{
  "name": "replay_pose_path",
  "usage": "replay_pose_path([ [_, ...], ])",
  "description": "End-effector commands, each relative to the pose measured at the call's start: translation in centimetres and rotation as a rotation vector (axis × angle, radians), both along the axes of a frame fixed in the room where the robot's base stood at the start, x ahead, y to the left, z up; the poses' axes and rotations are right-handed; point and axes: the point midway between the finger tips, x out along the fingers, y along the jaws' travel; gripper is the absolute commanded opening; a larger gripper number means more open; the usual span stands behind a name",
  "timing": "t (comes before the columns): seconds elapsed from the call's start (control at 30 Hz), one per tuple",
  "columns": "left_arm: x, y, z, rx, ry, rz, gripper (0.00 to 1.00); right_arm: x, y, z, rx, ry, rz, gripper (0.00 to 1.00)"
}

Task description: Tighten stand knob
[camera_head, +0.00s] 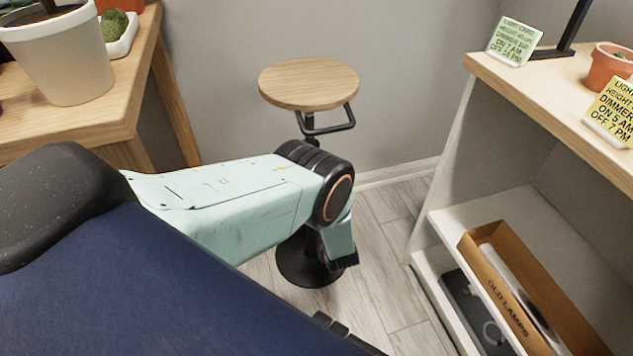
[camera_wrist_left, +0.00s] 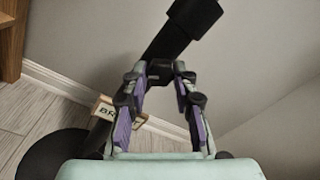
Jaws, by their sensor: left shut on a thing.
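The stand (camera_head: 308,84) has a round wooden top, a black handle loop below it and a round black base (camera_head: 297,268) on the floor. In the head view my left arm crosses in front of its post and hides the knob. In the left wrist view my left gripper (camera_wrist_left: 159,74) has its purple-padded fingers closing at their tips on the small dark knob (camera_wrist_left: 160,68), against the black post (camera_wrist_left: 180,32). The knob's details are too dark to make out. The base (camera_wrist_left: 48,157) shows at lower left there. My right gripper is in neither view.
A wooden table (camera_head: 140,92) with potted plants stands at left. At right, a shelf unit (camera_head: 480,125) holds cards, a pot and a box marked OLD LAMPS (camera_head: 475,248). Grey wall lies behind the stand.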

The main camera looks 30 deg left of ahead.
Motion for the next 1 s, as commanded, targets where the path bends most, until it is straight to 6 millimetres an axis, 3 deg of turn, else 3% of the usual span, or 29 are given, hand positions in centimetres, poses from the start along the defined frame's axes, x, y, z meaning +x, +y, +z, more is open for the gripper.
replay_pose_path([
  [0.27,-0.1,0.1,0.0,0.002,0.002,0.002,0.0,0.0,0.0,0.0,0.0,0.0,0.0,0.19],
  [0.3,-0.1,0.1,0.0,0.001,0.002,0.002,0.28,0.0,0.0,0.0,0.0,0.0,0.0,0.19],
  [0.57,0.0,0.0,0.0,0.0,0.001,0.001,0.5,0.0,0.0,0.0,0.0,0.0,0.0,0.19],
  [0.87,0.0,-0.1,0.0,0.0,0.0,0.0,0.5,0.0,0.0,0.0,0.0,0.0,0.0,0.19],
  [1.0,-0.7,-1.0,-0.1,-0.001,0.002,-0.003,0.5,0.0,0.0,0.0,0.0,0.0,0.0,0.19],
])
